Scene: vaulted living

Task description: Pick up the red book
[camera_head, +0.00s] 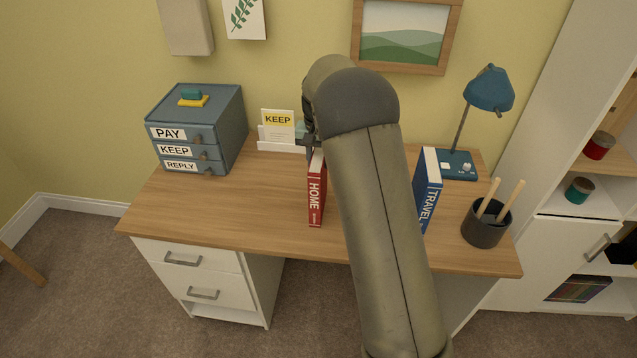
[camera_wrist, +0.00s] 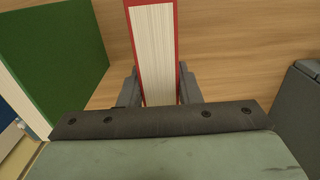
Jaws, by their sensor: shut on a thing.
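The red book (camera_head: 317,195), marked HOME, stands upright on the wooden desk (camera_head: 266,222), spine to the front. Its base looks to be at the desk top; I cannot tell any small gap. My gripper (camera_head: 312,145) is at the book's upper back end, partly hidden by my arm in the head view. In the wrist view, the red book (camera_wrist: 153,45) with its cream page edges sits between the two fingers of my gripper (camera_wrist: 158,88), which are shut on it.
A blue TRAVEL book (camera_head: 428,192) stands right of my arm. A drawer box (camera_head: 198,130), card holder (camera_head: 280,147), blue lamp (camera_head: 489,92) and dark cup (camera_head: 485,228) stand around. Desk left of the red book is clear.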

